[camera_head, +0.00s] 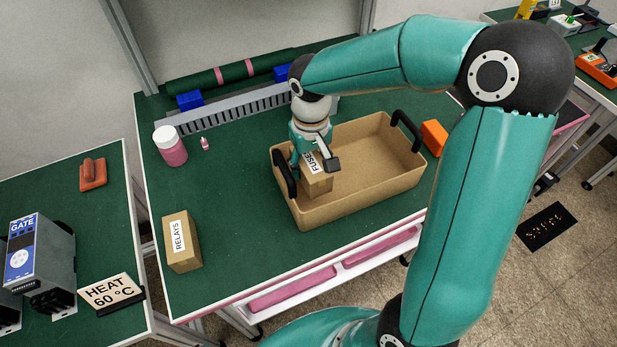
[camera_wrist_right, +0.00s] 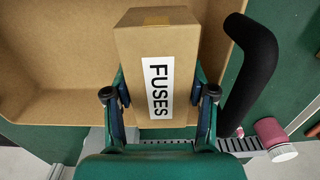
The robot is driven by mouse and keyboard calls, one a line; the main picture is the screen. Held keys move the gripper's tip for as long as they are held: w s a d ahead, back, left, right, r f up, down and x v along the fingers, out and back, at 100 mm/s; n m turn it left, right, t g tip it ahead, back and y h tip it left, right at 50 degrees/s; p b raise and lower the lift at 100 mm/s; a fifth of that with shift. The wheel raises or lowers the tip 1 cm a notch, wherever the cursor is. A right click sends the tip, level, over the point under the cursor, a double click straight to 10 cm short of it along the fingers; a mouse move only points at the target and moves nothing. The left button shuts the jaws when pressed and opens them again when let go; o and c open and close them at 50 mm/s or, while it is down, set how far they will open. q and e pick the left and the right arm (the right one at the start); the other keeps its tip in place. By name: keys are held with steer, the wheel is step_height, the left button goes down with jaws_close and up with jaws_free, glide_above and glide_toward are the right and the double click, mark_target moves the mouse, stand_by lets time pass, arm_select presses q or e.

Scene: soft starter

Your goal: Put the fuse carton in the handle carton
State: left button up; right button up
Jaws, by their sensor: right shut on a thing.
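The fuse carton (camera_head: 318,184) is a small brown box with a white FUSES label. It also shows in the right wrist view (camera_wrist_right: 158,40), upright in the picture between the fingers. My right gripper (camera_head: 317,163) is shut on it; both fingers show at its sides in the right wrist view (camera_wrist_right: 158,98). The handle carton (camera_head: 375,158) is a wide open brown tray with a black handle at each end. The fuse carton is over its left end, close to the left handle (camera_head: 284,172). I cannot tell whether it touches the floor. My left gripper is not in view.
A RELAYS box (camera_head: 182,240) stands at the bench's front left. A pink jar (camera_head: 170,146) and a tiny pink bottle (camera_head: 205,143) stand behind. An orange block (camera_head: 433,138) is right of the handle carton. A grey slotted duct (camera_head: 235,109) runs along the back.

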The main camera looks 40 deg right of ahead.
mark_target(310, 160)
steer(key=shift+f, duration=2.5)
steer(key=shift+f, duration=0.15)
steer(key=o, duration=1)
step_height(310, 160, up, 12)
steer(key=shift+r, duration=0.2)
